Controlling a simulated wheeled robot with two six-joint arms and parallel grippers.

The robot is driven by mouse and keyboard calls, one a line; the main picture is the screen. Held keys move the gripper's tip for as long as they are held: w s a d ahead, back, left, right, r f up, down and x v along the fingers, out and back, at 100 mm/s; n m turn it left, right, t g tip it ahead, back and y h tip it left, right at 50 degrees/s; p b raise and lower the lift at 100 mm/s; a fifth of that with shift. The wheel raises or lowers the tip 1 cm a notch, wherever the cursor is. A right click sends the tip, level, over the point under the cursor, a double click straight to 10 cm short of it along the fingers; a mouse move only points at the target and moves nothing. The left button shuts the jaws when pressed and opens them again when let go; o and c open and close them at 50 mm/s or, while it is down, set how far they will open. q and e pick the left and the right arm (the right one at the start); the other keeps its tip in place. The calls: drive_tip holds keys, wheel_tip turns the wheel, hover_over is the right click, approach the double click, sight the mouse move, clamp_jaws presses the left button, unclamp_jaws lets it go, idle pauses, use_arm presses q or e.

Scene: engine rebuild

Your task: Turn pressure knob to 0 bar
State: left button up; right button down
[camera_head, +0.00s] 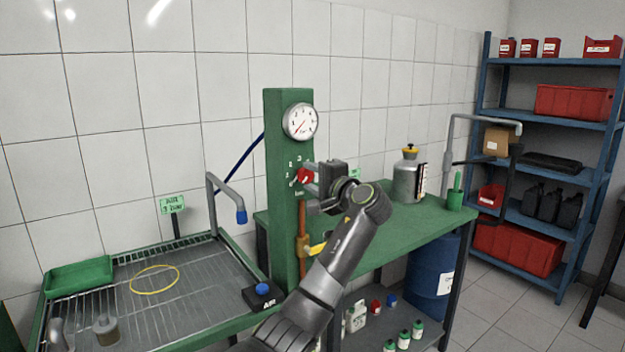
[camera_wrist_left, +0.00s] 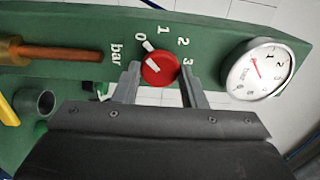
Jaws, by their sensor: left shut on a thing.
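The red pressure knob (camera_head: 304,175) sits on the green post (camera_head: 283,230) below the round gauge (camera_head: 300,121). The left wrist view shows the knob (camera_wrist_left: 161,70) with a white mark on its face, and a scale 0 to 3 around it, with "bar" printed beside it. A white streak lies at its rim near the 0; I cannot tell the exact setting. My left gripper (camera_head: 310,181) has one finger on each side of the knob and is shut on it. The gauge (camera_wrist_left: 255,70) has a red needle; its reading is too small to tell. My right gripper is not in view.
A copper pipe (camera_head: 302,222) with a yellow lever (camera_head: 314,249) runs below the knob. A grated wash table (camera_head: 195,285) with a blue-buttoned AIR box (camera_head: 264,295) stands left. A green bench (camera_head: 375,238) with a grey canister (camera_head: 407,182) stands right.

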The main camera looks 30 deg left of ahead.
use_arm(q)
drive_tip(key=shift+f, duration=0.1)
drive_tip(key=o, duration=1)
drive_tip(key=shift+d, duration=0.1)
drive_tip(key=b+v, duration=0.3)
drive_tip(key=v, duration=1.4)
drive_tip(key=shift+s+d, duration=0.1)
drive_tip(key=shift+s, duration=0.05)
